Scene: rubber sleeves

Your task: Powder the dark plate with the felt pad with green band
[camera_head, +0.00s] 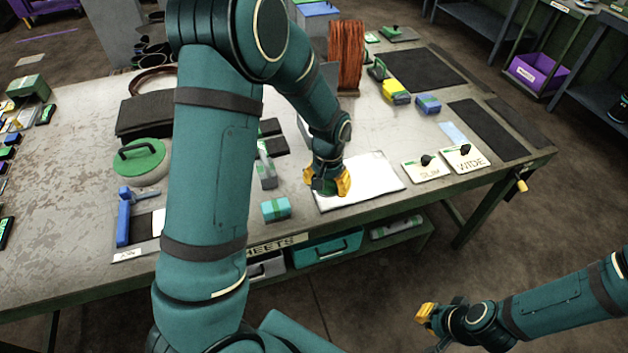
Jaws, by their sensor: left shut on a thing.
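My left gripper (326,182) is over the white sheet (372,178) near the table's front edge. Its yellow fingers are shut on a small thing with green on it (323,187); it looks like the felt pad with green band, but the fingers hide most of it. I cannot tell whether it touches the sheet. Several dark flat pieces lie on the table: a large one at the back right (425,68), one at the right (487,130), and a thicker one at the left (145,115). I cannot tell which is the dark plate. My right gripper (427,315) hangs clear of the table, over the floor.
A teal block with a green band (276,208) stands left of the sheet. Plaques marked SLIM (427,170) and WIDE (465,161) lie to its right. A green-lidded round thing (139,160), a copper coil (346,55) and yellow (397,94) and blue (428,104) blocks stand around.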

